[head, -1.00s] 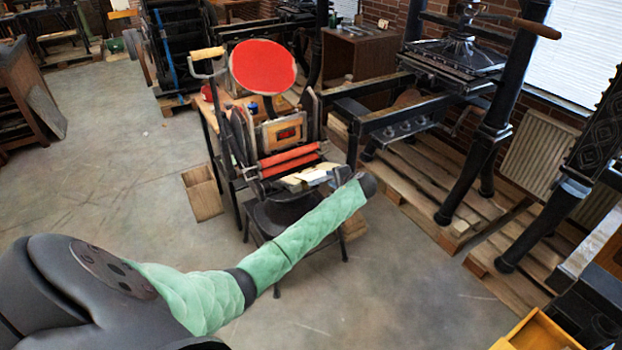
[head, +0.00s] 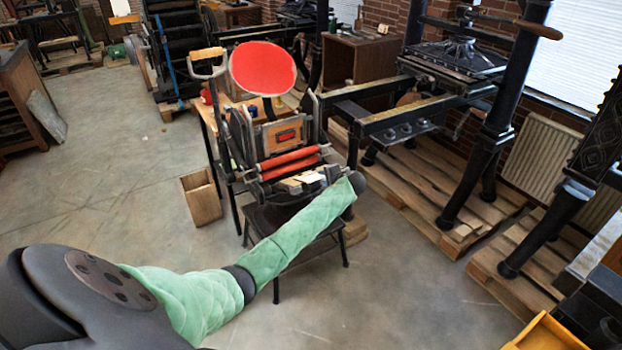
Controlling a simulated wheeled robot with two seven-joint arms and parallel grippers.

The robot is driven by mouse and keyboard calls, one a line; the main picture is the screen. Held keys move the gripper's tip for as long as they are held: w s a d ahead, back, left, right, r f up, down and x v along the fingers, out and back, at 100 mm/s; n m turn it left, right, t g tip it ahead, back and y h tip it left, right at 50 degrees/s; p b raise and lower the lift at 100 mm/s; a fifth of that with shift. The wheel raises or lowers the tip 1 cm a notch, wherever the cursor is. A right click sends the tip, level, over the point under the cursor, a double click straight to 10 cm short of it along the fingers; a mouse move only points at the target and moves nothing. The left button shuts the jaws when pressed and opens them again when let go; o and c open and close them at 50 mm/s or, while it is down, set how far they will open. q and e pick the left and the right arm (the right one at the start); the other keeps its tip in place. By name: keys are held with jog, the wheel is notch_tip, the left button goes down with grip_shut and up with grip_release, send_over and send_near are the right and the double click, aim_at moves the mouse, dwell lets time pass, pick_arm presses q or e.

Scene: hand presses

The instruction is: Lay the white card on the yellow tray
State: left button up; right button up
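My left arm reaches from the lower left to the small hand press with the round red disc (head: 263,69). My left gripper (head: 318,176) is at the front of this press, just below the red rollers (head: 290,162). It is small and partly hidden by my wrist, so I cannot tell whether its fingers are open or shut. A small white patch (head: 312,178) at the gripper may be the white card; whether it is held is unclear. A yellow tray-like thing (head: 545,334) is cut off at the lower right edge. My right gripper is not in view.
A dark stool (head: 262,217) stands under the press front, and an open wooden box (head: 202,198) stands on the floor left of it. A large black press on wooden pallets (head: 455,205) fills the right. The floor at left and bottom centre is clear.

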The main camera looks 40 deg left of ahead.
pick_arm(q)
jog(key=shift+c, duration=0.2)
grip_shut()
jog(key=shift+d+r, duration=0.15)
jog(key=shift+s+d+r+p, duration=0.1)
jog(key=shift+d+p, duration=0.05)
jog(key=shift+p, duration=0.2)
jog(key=s+d+r+p, duration=0.2)
jog(key=d+r+p, duration=0.2)
jog(key=r+p, duration=0.1)
jog(key=shift+d+r+p, duration=0.2)
jog(key=shift+p, duration=0.2)
dwell(0.3)
jog(key=shift+w, duration=0.1)
